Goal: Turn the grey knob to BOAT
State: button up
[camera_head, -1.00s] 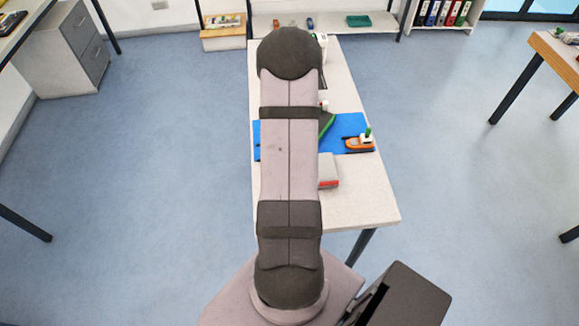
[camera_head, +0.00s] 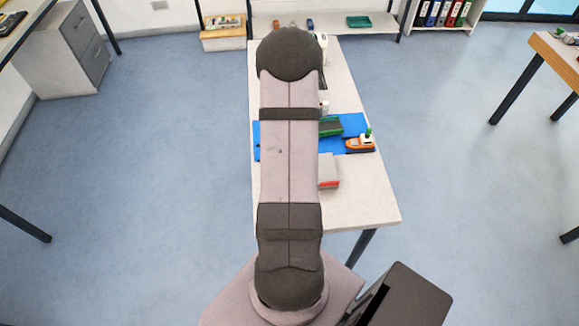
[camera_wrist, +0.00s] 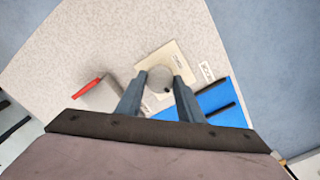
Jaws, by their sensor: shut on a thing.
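The grey knob (camera_wrist: 158,76) is round and sits on a cream plate (camera_wrist: 180,60) in the wrist view. A small dark mark shows on its near right edge. My gripper (camera_wrist: 157,88) is shut on the knob, with one finger on each side of it. Small lettering shows on the plate and on a white label (camera_wrist: 207,72) to its right, too small to read. In the head view my own arm hides the knob and gripper. An orange and white boat (camera_head: 360,144) stands on the blue sheet (camera_head: 350,122), with a dark green-edged piece (camera_head: 330,127) left of it.
A grey block with a red edge (camera_head: 329,172) lies on the white table (camera_head: 350,205), near the plate; it also shows in the wrist view (camera_wrist: 98,92). Black strips lie on the blue area right of the plate. The table's front part is clear.

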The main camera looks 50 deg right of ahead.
jog(key=shift+m, duration=0.5)
jog(key=o, duration=1.1)
jog(key=shift+c, duration=0.2)
jog(key=shift+r, duration=0.1)
jog(key=shift+r+b, duration=0.95)
jog(key=shift+r, duration=2.7)
